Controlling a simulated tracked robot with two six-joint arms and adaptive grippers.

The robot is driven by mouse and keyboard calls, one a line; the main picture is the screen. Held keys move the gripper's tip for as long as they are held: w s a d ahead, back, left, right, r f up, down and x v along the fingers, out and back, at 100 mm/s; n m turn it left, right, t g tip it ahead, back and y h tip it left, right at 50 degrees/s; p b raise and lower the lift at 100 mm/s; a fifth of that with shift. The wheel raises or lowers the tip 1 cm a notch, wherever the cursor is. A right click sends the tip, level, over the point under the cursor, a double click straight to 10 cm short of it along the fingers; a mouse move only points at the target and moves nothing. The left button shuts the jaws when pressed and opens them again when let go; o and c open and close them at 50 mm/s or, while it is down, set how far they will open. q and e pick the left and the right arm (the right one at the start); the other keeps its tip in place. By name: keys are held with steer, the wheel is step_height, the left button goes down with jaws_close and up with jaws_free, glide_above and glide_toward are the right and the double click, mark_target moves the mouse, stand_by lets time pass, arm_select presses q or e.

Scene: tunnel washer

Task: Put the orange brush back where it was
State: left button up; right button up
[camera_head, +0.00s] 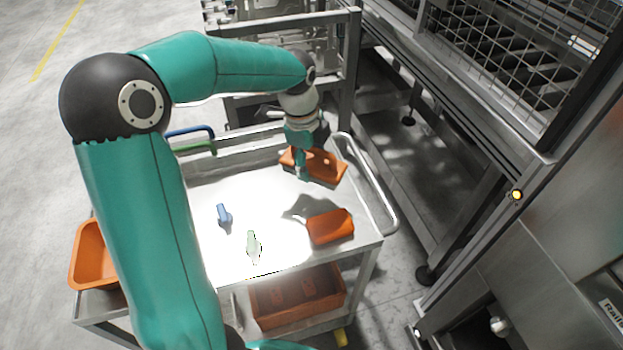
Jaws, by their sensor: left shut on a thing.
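My left arm reaches over a white-topped cart (205,255), its left gripper (303,172) pointing down at the cart's far right part. The gripper is shut on an orange piece (328,168), flat and wide, which I take to be the orange brush. The fingers hide part of it, and I cannot tell whether it touches the cart top. A second orange block (331,227) lies nearer, close to the cart's front right corner. My right gripper is not in view.
A small blue item (223,214) and a pale green item (253,245) lie on the cart top. An orange bin (88,255) hangs at the cart's left, and an orange crate (297,298) sits on the lower shelf. Metal rails (385,205) and machine framing stand right.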

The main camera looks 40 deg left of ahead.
arm_select(q)
steer(key=shift+s+f, duration=0.1)
steer(key=shift+f, duration=2.7)
steer(key=shift+f+b, duration=0.6)
steer(key=o, duration=1.5)
steer(key=shift+o, duration=0.2)
steer(key=shift+r, duration=0.1)
steer(key=shift+r, duration=0.25)
steer(key=r, duration=0.4)
steer(key=s+r+p, duration=0.1)
steer(key=r, duration=0.7)
steer(key=shift+s+a+r+p, duration=0.2)
steer(key=shift+a+r+p, duration=0.05)
steer(key=shift+a+p, duration=0.1)
